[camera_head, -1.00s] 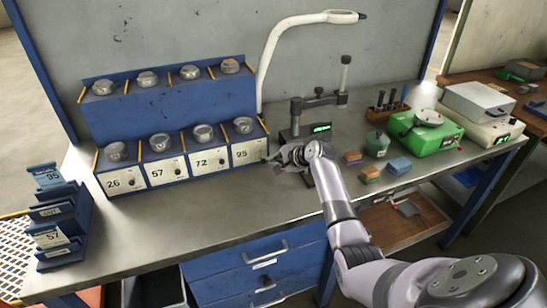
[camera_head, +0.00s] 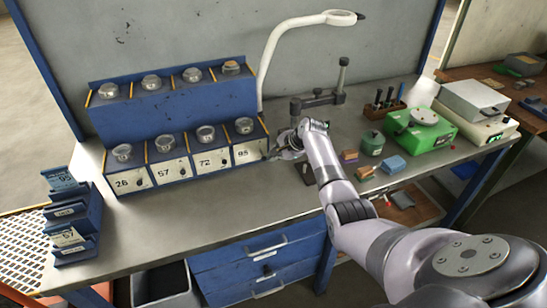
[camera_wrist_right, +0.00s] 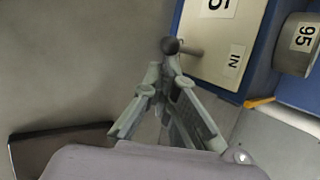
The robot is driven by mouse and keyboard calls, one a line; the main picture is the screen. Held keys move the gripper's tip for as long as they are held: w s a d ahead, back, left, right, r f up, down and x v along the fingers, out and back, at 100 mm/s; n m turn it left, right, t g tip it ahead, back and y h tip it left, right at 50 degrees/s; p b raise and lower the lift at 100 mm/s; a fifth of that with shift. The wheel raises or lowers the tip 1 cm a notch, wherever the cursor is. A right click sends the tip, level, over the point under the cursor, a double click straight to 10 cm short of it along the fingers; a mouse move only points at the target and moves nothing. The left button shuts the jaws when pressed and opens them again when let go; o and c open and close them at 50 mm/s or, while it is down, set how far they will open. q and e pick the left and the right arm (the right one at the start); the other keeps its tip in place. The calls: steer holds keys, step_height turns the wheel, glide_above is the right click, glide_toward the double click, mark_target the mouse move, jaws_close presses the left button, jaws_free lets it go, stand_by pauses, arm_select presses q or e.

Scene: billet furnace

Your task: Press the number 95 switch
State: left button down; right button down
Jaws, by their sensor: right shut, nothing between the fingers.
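The number 95 panel (camera_head: 248,152) is the rightmost of the lower row on the blue rack, and its front also shows in the wrist view (camera_wrist_right: 214,62) with an "IN" label. Its switch (camera_wrist_right: 172,46) is a short metal stem with a black ball tip, sticking out from that front. My right gripper (camera_head: 270,155) is at the right end of the 95 panel. In the wrist view the gripper (camera_wrist_right: 168,70) is shut and empty, with its fingertips right by the ball; whether they touch it is unclear. My left gripper is out of view.
Panels 26 (camera_head: 129,180), 57 (camera_head: 170,171) and 72 (camera_head: 211,162) stand to the left on the rack. A white lamp (camera_head: 268,68) rises behind. Small blocks (camera_head: 394,165) and a green scale (camera_head: 420,130) lie to the right. The front bench surface (camera_head: 190,220) is clear.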

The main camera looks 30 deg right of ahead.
steer(key=shift+r+g, duration=0.3)
steer(key=shift+g, duration=0.3)
steer(key=shift+r+g+y, duration=0.3)
steer(key=shift+r+g, duration=0.05)
steer(key=shift+g, duration=0.55)
steer(key=shift+w+a+r+p, duration=0.1)
steer(key=shift+w+r+p, duration=0.05)
steer(key=shift+r+p, duration=0.15)
stand_by(0.9)
steer(key=shift+r, duration=0.1)
steer(key=shift+r+p, duration=0.7)
steer(key=shift+p, duration=0.2)
steer(key=shift+r, duration=0.15)
steer(key=w+d+p+v, duration=0.1)
steer(key=p+v, duration=0.6)
steer(key=v, duration=0.2)
steer(key=shift+r, duration=0.55)
